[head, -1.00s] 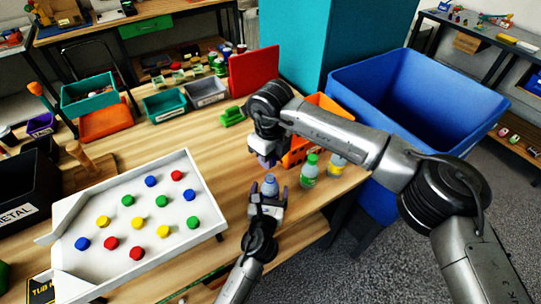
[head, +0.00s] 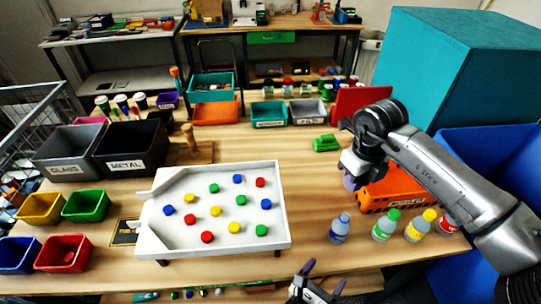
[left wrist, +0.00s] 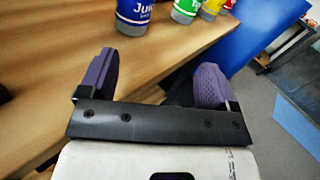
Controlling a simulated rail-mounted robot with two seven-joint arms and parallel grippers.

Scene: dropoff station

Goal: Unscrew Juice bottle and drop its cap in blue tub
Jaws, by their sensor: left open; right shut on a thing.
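The Juice bottle (head: 339,231), blue with a pale narrow top, stands upright near the table's front edge. Its lower part and label also show in the left wrist view (left wrist: 136,14). My left gripper (head: 324,272) is open and empty, just in front of the table edge below the bottle; its purple fingers show apart in the left wrist view (left wrist: 155,82). My right gripper (head: 350,180) hangs above and behind the bottle, shut on the small cap, which its fingers mostly hide. The small blue tub (head: 17,257) stands at the table's far left front, beside a red tub (head: 63,253).
A white tray (head: 275,175) with coloured pieces fills the middle. Yellow (head: 40,208) and green tubs (head: 86,206) stand at left.

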